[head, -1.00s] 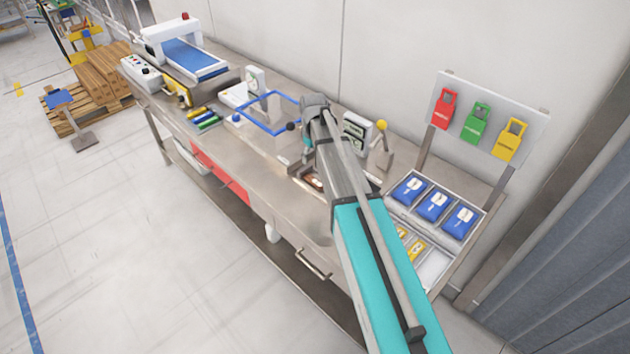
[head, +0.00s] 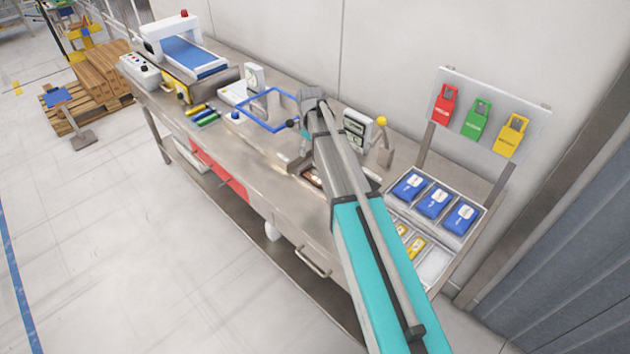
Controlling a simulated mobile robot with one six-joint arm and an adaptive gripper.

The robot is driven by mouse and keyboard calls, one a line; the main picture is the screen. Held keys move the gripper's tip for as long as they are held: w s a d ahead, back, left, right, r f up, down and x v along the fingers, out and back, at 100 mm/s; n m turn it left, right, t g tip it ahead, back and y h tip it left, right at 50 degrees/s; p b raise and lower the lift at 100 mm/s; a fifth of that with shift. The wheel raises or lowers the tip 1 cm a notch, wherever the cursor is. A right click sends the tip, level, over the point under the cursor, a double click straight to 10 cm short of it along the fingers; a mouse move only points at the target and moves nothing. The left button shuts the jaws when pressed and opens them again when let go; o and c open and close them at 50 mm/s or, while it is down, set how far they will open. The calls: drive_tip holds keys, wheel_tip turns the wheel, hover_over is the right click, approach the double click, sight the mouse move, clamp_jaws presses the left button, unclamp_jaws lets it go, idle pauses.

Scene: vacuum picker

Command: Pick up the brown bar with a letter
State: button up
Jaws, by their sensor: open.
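A small brown and orange patch (head: 313,177) shows in a recess of the steel bench, just left of my arm in the head view. It may be the brown bar, but it is mostly hidden behind the arm and no letter can be read. My gripper (head: 303,153) points down at the end of my arm, close to the upper left of this patch. It is small and partly hidden by the wrist, and it looks open. I see nothing held in it. I cannot tell its height above the bench.
A blue frame (head: 268,112) stands left of my wrist. A device with a screen (head: 356,130) and a yellow-knobbed lever (head: 382,123) stand to the right. A tray with blue packs (head: 410,187) lies farther right.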

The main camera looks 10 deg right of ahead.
drive_tip(key=b, duration=0.7)
hover_over(312, 176)
drive_tip(key=shift+s+a+f, duration=0.1)
drive_tip(key=shift+s+f, duration=0.05)
drive_tip(key=shift+f, duration=3.55)
drive_tip(key=shift+w+f+b, duration=0.2)
drive_tip(key=shift+f+b, duration=2.35)
drive_tip(key=shift+f, duration=0.05)
clamp_jaws()
drive_tip(key=shift+r, duration=0.15)
